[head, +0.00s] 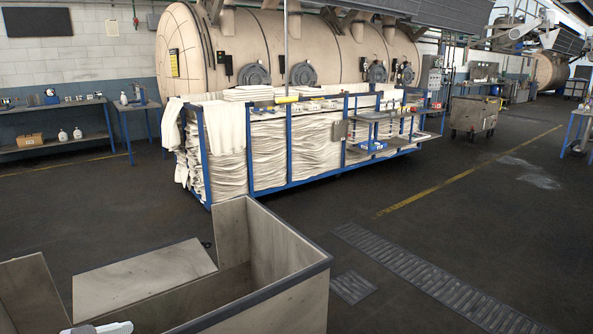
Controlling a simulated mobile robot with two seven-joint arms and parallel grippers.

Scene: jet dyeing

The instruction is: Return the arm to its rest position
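Neither of my grippers shows in the head view. A small pale rounded part, with a darker grey piece beside it, just enters at the bottom edge on the left, in front of the open bin. It may be part of my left arm, but too little shows to tell. No gripper fingers and no held object can be seen. My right arm is out of the picture.
An open beige bin (290,303) with a dark rim stands close in front, at lower left. Beyond it, a blue-framed rack (206,165) holds stacked white cloth before large dyeing vessels (300,45). A wheeled cart (474,115) stands farther right.

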